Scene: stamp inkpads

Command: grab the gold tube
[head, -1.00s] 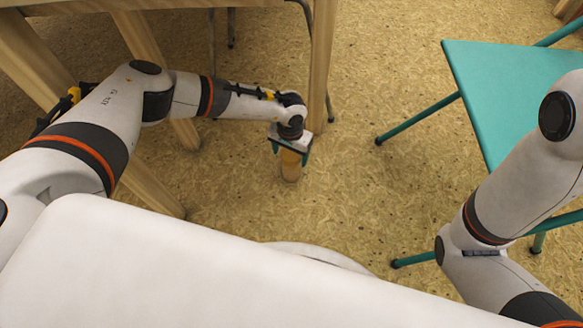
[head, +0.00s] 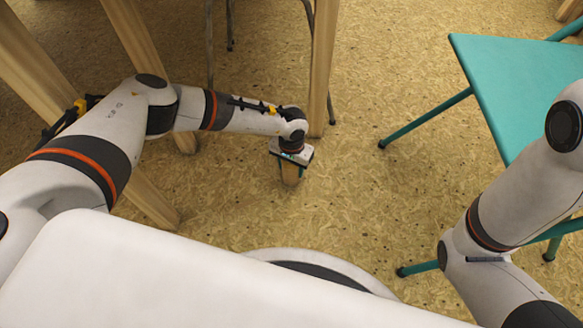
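The gold tube (head: 291,175) stands on the speckled floor just left of the middle of the head view, near a wooden leg. Only its lower part shows; my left gripper (head: 290,165) hides its top. The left gripper points down from above, with its fingers at the tube's upper part. The gripper's body covers most of the fingers, so I cannot tell whether they are closed on the tube or only around it. My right arm comes in at the lower right, and its gripper is out of view.
Wooden table legs (head: 323,70) stand behind and left of the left gripper, one close by. A teal seat (head: 497,75) with teal legs stands at the right. The floor (head: 370,190) between them is clear.

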